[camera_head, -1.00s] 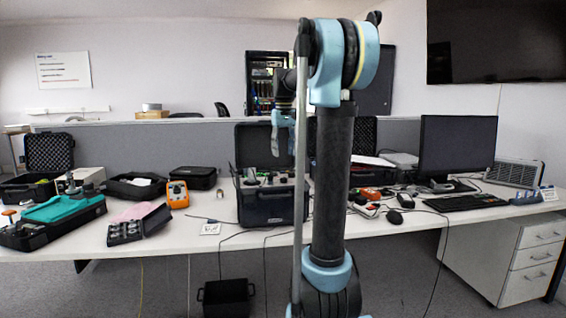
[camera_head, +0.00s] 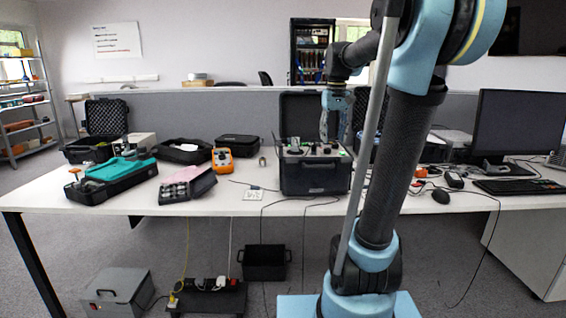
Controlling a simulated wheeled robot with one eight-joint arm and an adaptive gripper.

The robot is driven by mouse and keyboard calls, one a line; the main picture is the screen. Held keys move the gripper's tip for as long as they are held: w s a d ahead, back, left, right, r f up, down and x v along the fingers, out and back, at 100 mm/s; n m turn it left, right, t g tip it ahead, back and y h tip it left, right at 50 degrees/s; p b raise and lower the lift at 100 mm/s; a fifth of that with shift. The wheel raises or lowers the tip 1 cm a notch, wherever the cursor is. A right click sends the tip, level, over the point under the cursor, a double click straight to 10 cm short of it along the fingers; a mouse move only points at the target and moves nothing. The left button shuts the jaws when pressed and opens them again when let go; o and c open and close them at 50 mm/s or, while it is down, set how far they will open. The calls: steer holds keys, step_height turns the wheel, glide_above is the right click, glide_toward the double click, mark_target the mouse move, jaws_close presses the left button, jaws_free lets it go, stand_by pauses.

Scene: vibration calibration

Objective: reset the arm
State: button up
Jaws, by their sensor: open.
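My arm stands in the right half of the head view, rising from its blue base and bending over at the top. My gripper (camera_head: 337,118) hangs at the end of the forearm, pointing down, in front of the raised lid of the black case (camera_head: 315,177) on the table. It looks empty, and its fingers are small in the picture. I cannot tell how far it is above the case's instrument panel.
The white table (camera_head: 120,200) holds a teal-topped case (camera_head: 121,169), an orange meter (camera_head: 222,160), a pink-topped box (camera_head: 188,184), a monitor (camera_head: 520,125) and a keyboard (camera_head: 518,187).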

steer(key=s+f+m+t, duration=0.1)
steer(key=s+f, duration=2.3)
steer(key=s, duration=0.1)
steer(key=shift+f+t, duration=0.3)
steer(key=shift+f, duration=0.1)
steer(key=shift+w+f, duration=0.2)
steer(key=shift+w, duration=0.25)
